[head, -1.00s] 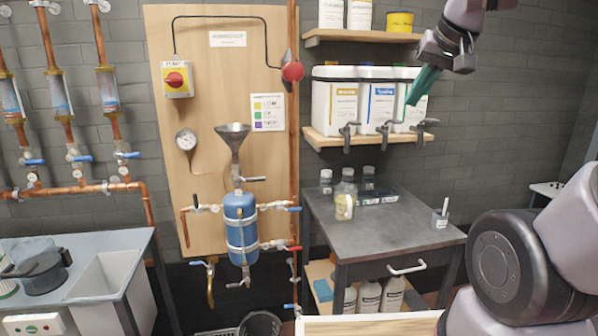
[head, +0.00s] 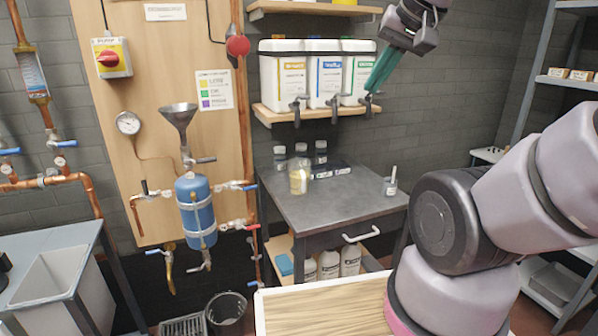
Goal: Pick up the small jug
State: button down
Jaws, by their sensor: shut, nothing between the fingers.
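A small clear vessel with something pale yellow in or on it (head: 299,178) stands upright near the back left of the grey workbench (head: 345,208). It looks like the small jug, but its handle and spout are too small to make out. My gripper (head: 371,90) has teal fingers that are shut and empty. It points down and left in front of the right end of the white canister row, well above and to the right of the vessel, not touching it.
A small cup with a stick (head: 390,186) is at the bench's right. White canisters with taps (head: 325,75) sit on a wooden shelf (head: 268,115) above. The bench's front is clear.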

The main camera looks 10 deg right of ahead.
aim_at(299, 169)
jog(key=k+l+u, duration=0.2)
jog(key=l, duration=0.25)
jog(key=l+u, duration=0.2)
jog(key=l, duration=0.2)
jog(key=l+u, duration=0.35)
jog(key=l, duration=0.5)
